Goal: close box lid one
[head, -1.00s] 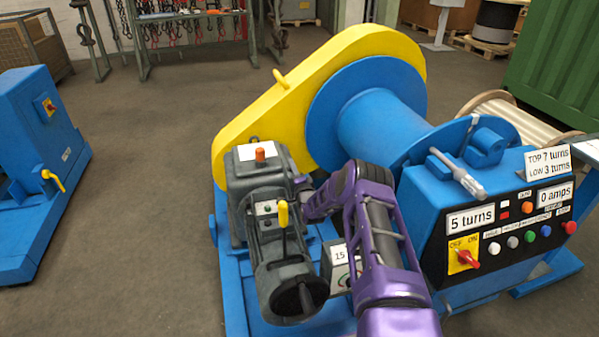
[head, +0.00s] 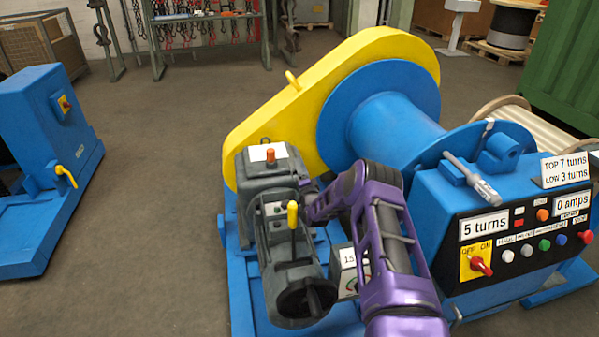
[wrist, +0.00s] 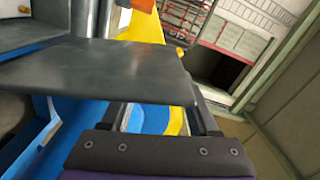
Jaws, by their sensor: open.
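In the wrist view a flat dark grey plate (wrist: 110,72), which looks like a box lid, stretches across in front of my gripper (wrist: 162,115). Its right end reaches the right finger. My gripper is open, with its fingers apart; the plate hides part of them, and I cannot tell whether they touch it. In the head view my purple arm reaches toward the grey motor and gearbox unit (head: 285,225). My gripper is hidden there behind the unit, and I cannot make out the lid.
The yellow chain guard (head: 290,110) and blue drum (head: 395,130) stand behind the motor. A control box (head: 500,225) reading "5 turns" and "0 amps" is close on the right of my arm. Another blue machine (head: 40,170) stands left; the floor between is clear.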

